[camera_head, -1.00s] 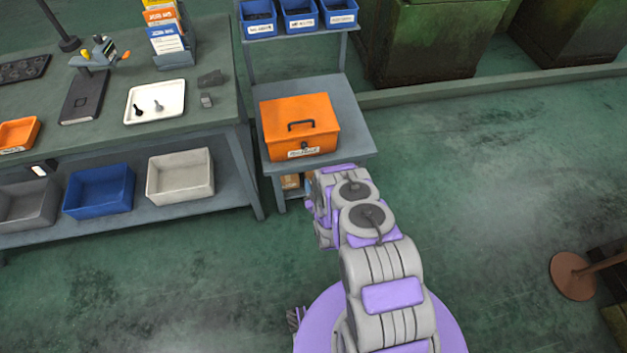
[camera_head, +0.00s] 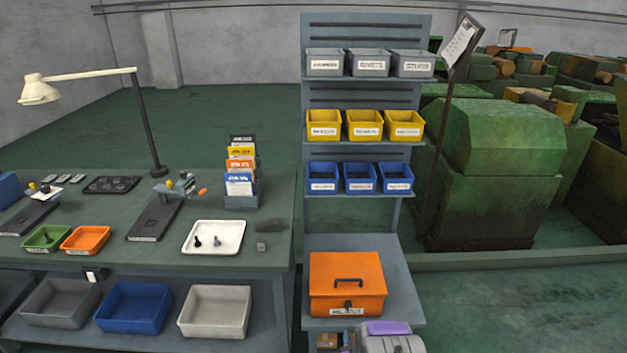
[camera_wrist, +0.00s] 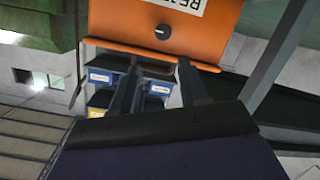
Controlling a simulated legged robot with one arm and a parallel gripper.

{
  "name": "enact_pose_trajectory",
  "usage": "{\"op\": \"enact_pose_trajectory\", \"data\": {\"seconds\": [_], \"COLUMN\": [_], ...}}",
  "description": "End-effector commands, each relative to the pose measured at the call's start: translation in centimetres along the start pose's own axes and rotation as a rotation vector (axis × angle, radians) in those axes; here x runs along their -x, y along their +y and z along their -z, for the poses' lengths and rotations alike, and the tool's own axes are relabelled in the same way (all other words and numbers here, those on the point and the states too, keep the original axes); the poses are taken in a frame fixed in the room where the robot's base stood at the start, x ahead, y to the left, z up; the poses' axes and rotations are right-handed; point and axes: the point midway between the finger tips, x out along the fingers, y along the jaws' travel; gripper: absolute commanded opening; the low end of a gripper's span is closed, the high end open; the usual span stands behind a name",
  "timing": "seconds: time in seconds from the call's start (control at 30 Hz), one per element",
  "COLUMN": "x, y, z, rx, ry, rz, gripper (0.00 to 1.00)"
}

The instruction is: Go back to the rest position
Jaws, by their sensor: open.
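My gripper (camera_wrist: 159,66) shows in the wrist view with its two dark fingers apart and nothing between them. The orange box (camera_wrist: 155,28) with its keyhole and part of its label fills the top of that view, close to the fingertips. I cannot tell whether they touch it. In the head view the orange box (camera_head: 347,290) sits closed on the grey stand, its black handle on the lid. Only a grey and purple piece of my arm shows there, low in front of the stand; the gripper itself is hidden.
The shelf rack (camera_head: 366,95) above the box holds grey, yellow and blue bins. To the left, the workbench (camera_head: 270,190) carries a white tray (camera_head: 213,251), coloured trays and a lamp (camera_head: 40,92). Green machines (camera_head: 490,165) stand at the right. Floor at the lower right is clear.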

Motion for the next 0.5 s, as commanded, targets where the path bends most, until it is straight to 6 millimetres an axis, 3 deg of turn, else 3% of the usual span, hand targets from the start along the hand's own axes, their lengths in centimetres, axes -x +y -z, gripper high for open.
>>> {"op": "enact_pose_trajectory", "data": {"seconds": [0.03,0.2,0.5], "x": [-0.9,-2.4,-2.1], "y": [0.8,2.4,5.3], "z": [1.6,5.0,11.2], "rx": [-0.006,-0.034,-0.084], "ry": [-0.020,-0.121,-0.305], "rz": [0.009,0.053,0.120], "gripper": [0.44,0.44,0.44]}}
